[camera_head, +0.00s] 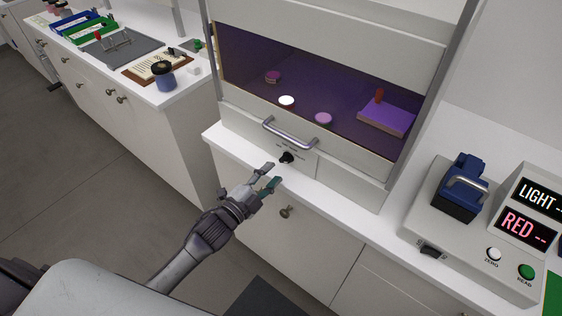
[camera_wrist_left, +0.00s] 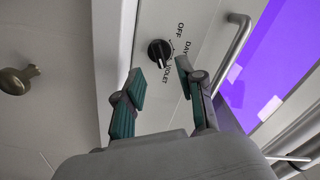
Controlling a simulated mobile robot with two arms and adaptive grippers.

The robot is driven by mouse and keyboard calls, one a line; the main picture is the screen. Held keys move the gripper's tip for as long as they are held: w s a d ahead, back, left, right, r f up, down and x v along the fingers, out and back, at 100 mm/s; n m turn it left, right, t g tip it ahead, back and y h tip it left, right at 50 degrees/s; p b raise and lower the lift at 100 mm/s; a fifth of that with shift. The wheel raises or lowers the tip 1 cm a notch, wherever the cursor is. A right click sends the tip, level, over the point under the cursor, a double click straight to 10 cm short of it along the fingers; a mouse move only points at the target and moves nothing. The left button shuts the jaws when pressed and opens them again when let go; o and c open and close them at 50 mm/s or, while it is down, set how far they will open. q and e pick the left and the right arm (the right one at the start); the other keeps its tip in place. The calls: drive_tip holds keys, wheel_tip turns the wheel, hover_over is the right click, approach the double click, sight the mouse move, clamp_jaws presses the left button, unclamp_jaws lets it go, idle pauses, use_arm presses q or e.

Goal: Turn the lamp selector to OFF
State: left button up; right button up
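The lamp selector is a small black knob (camera_head: 287,158) on the white front panel of the cabinet, below its metal handle. In the left wrist view the black knob (camera_wrist_left: 160,52) has the labels OFF, DAY and a partly hidden one ending in "VIOLET" around it. Its pointer appears turned toward that last label. My left gripper (camera_head: 268,179) is open and empty, just in front of and below the knob, not touching it. In the left wrist view its two green-padded fingertips (camera_wrist_left: 160,82) are apart, with the knob beyond the gap. My right gripper is not in view.
A metal bar handle (camera_head: 289,133) sits just above the knob. The cabinet interior glows violet and holds small discs (camera_head: 286,101) and a purple block (camera_head: 387,116). A drawer knob (camera_head: 286,211) is below the counter. A meter with displays (camera_head: 525,224) stands at right.

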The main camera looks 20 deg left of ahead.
sight(284, 162)
use_arm(q)
drive_tip(key=x, duration=0.4)
drive_tip(key=shift+w+d+p, duration=0.15)
drive_tip(key=shift+w+p, duration=0.15)
drive_tip(key=shift+w, duration=0.05)
clamp_jaws()
